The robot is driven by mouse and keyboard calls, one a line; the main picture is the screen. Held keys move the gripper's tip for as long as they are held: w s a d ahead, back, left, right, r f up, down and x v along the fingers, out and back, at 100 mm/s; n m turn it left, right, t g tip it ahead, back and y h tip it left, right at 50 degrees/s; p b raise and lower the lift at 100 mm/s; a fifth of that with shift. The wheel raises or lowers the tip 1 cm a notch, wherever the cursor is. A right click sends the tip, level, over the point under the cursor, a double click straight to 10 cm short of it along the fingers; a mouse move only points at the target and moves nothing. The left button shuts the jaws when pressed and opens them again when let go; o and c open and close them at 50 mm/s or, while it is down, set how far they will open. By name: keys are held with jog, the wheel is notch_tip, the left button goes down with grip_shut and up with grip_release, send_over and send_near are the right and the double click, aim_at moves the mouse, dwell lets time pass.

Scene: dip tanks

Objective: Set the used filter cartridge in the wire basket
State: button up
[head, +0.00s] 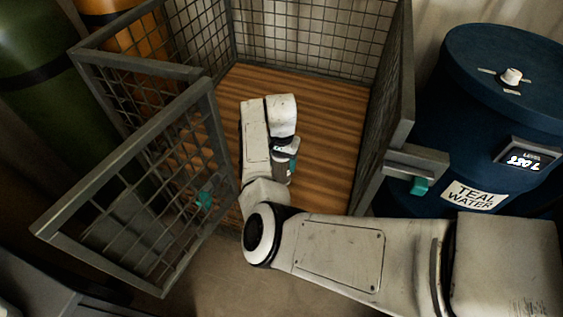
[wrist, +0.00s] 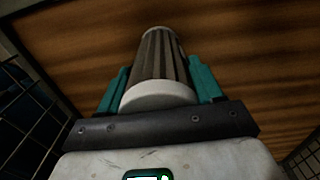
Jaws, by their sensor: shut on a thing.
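The used filter cartridge (wrist: 158,62) is a grey-brown pleated cylinder with a pale end cap. It sits between the two teal fingers of my gripper (wrist: 160,82), which is shut on it. In the head view my gripper (head: 289,165) and part of the cartridge (head: 281,173) show small beside my pale wrist, much of them hidden. The only wire container I can make out is a large mesh-walled cage (head: 300,67) with a brown wooden floor (head: 335,125). My gripper is over that floor, between the mesh walls. I cannot tell its height or whether the cartridge touches the floor.
A dark blue drum labelled teal water (head: 455,110) stands at the right, near the right mesh panel (head: 390,100). Green (head: 35,80) and orange (head: 135,42) cylinders stand at the left.

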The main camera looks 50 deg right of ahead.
jog(key=o, duration=1.3)
notch_tip(320, 180, up, 12)
jog(key=shift+r+p, duration=0.1)
jog(key=shift+p, duration=1.1)
jog(key=s+d+f+n+h, duration=0.2)
jog(key=s+d+n+h, duration=0.15)
jog(key=s, duration=0.65)
jog(key=s+a+f+n+y, duration=0.1)
jog(key=s+a+n, duration=0.2)
jog(key=s+a, duration=0.2)
jog(key=s+a+f+n+y, duration=0.1)
jog(key=s+a+f+n, duration=0.1)
jog(key=s+a, duration=0.3)
jog(key=s+a+f+n+t+y, duration=0.1)
jog(key=s+a+f+n, duration=0.1)
jog(key=s+a+n, duration=0.3)
jog(key=shift+s+a+f, duration=0.1)
jog(key=shift+s+a, duration=0.15)
jog(key=shift+a, duration=0.95)
jog(key=shift+s+a+f, duration=0.1)
jog(key=shift+s+a, duration=0.1)
jog(key=shift+a, duration=0.95)
